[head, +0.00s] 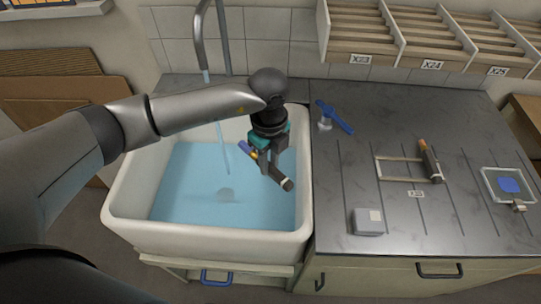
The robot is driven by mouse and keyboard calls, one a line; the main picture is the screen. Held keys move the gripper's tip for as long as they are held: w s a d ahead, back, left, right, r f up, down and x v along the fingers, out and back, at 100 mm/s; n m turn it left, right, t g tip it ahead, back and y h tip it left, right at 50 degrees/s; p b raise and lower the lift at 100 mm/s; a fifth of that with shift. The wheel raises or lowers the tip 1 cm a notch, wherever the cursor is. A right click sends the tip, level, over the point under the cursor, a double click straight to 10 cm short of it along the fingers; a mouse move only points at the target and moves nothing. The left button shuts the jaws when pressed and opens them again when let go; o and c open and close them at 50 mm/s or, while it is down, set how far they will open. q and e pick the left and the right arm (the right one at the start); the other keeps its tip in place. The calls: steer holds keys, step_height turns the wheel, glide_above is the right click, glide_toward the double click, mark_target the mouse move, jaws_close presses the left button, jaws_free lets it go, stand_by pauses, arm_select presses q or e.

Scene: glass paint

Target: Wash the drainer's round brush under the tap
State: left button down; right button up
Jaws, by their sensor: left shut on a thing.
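My left gripper (268,166) is shut on a brush (280,180) and holds it tilted above the right part of the white sink (125,212). The brush has a dark end with a pale band at the lower right and a blue and yellow end at the upper left; the jaws cover its middle. The grey tap (199,45) stands behind the sink, partly behind my arm. A thin stream of water (222,150) falls into the basin, left of the brush and apparently apart from it. My right gripper is not in view.
On the dark counter, right of the sink, are a blue bar on a pale stub (338,120), a grey block (367,221), a wire rack (398,180) with a dark, orange-ended tool (429,160), and a clear dish (491,190) with a blue pad. Shelves (365,40) hang above.

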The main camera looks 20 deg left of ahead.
mark_target(245, 140)
arm_select(q)
steer(key=shift+w+a+f+b, duration=0.25)
steer(key=shift+w+a+b, duration=0.15)
steer(key=shift+w+a, duration=0.2)
steer(key=w+a+b, duration=0.1)
steer(key=a, duration=0.1)
steer(key=w+a+f+b, duration=0.1)
steer(key=w+a+b, duration=0.2)
steer(key=a+b, duration=0.1)
steer(key=a, duration=0.1)
steer(key=shift+w+f, duration=0.25)
steer(key=shift+f, duration=0.1)
steer(key=shift+w+a+f+b, duration=0.1)
steer(key=shift+w+a+b, duration=0.4)
steer(key=shift+a, duration=0.2)
steer(key=shift+w+a+f+b, duration=0.1)
steer(key=shift+w+a+b, duration=0.35)
steer(key=shift+a, duration=0.25)
steer(key=shift+w, duration=0.1)
steer(key=shift+w+d, duration=0.35)
steer(key=shift+w, duration=0.1)
steer(key=shift+s+a, duration=0.1)
steer(key=shift+s+a+p, duration=0.25)
steer(key=shift+s+p, duration=0.15)
steer(key=shift+s, duration=0.05)
